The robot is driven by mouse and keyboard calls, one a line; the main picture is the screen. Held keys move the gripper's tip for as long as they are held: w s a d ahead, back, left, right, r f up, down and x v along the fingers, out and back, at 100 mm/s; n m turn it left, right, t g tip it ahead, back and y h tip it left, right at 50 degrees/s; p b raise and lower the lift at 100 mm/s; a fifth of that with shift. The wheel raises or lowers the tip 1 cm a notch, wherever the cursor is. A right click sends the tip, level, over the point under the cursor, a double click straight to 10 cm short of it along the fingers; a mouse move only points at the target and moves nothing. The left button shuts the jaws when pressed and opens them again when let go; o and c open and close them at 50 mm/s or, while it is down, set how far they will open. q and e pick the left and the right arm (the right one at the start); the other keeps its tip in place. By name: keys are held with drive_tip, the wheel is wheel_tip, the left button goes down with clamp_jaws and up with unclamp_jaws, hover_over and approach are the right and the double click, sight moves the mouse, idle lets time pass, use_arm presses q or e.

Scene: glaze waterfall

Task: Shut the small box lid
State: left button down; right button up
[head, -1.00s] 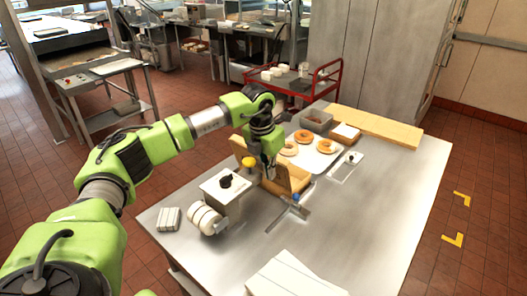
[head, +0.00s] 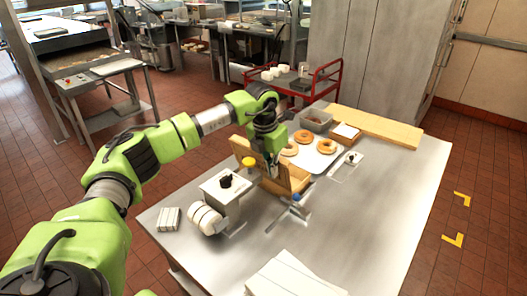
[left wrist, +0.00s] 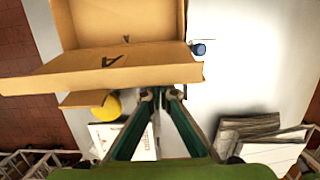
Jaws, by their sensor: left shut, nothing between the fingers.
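A small tan cardboard box (head: 298,178) stands on the steel table, partly hidden behind my left gripper (head: 272,172). In the left wrist view its open inside (left wrist: 115,22) shows at the top, and the raised lid (left wrist: 60,75) crosses the picture as a wide, tilted panel. The lid is open. My left gripper also shows in the left wrist view (left wrist: 163,93); its fingers are together and empty, with the tips at the lid's near edge. I cannot tell if they touch it. My right gripper is not in view.
A white device with a black knob (head: 226,182), white rolls (head: 205,219) and a blue-topped stand (head: 296,198) are near the box. A yellow round thing (head: 249,162) is beside it. A doughnut tray (head: 312,160) lies behind. The table's right side is clear.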

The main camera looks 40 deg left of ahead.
sight(279, 179)
use_arm(q)
drive_tip(key=shift+w+d, duration=0.2)
drive_tip(key=shift+w, duration=1.5)
drive_tip(key=w, duration=0.4)
drive_tip(key=shift+w+d, duration=0.15)
drive_tip(key=shift+w, duration=0.15)
drive_tip(key=shift+r, duration=0.1)
wheel_tip(279, 179, up, 6)
drive_tip(key=p, duration=0.4)
idle(0.6)
